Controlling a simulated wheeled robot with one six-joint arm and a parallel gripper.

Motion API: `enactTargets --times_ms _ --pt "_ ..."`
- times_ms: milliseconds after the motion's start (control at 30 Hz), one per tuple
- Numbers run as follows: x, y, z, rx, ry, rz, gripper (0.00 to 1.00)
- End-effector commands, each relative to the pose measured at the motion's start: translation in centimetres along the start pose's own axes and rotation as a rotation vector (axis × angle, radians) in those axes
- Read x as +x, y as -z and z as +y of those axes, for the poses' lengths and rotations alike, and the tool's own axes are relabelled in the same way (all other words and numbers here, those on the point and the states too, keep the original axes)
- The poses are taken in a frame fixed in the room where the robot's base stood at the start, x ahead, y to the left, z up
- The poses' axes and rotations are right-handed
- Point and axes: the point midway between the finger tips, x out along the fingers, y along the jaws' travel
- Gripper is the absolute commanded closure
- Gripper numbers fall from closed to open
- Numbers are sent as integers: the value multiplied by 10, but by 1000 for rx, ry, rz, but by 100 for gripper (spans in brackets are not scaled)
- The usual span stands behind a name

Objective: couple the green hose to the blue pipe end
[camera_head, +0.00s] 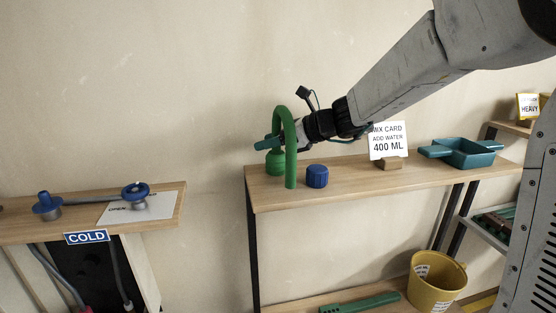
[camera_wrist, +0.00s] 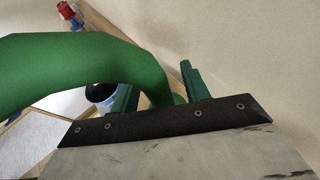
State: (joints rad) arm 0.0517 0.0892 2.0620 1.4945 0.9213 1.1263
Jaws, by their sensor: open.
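The green hose (camera_head: 290,140) stands as an arch at the left end of the middle wooden shelf, with a wider green base (camera_head: 275,162). My gripper (camera_head: 270,142) is open, with its teal fingers at the arch. In the wrist view the hose (camera_wrist: 75,70) crosses from the left and bends down between my two open fingers (camera_wrist: 158,88); I cannot tell whether they touch it. On the left shelf, above the COLD sign (camera_head: 87,237), are a blue-topped fitting (camera_head: 47,204) and a blue-ringed grey fitting (camera_head: 135,194). I cannot tell which is the pipe end.
A blue cap (camera_head: 317,176) stands close right of the hose. A mix card (camera_head: 388,138) and a teal tray (camera_head: 465,152) are further right. A yellow bucket (camera_head: 436,282) stands below. A gap separates the left shelf (camera_head: 170,207) from the middle shelf (camera_head: 350,187).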

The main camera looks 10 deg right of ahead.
Motion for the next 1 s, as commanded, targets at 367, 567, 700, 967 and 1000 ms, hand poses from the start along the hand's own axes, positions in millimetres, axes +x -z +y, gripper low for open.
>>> enactTargets --times_ms 367,567,700,967,1000 --pt "-1 0 0 -1 1 0 100" --pt "-1 -1 0 -1 1 -1 100" --pt "-2 -4 0 -2 1 -1 100" --pt "-12 -28 0 -4 2 -2 100" --pt "-15 -34 0 -6 2 -2 100"
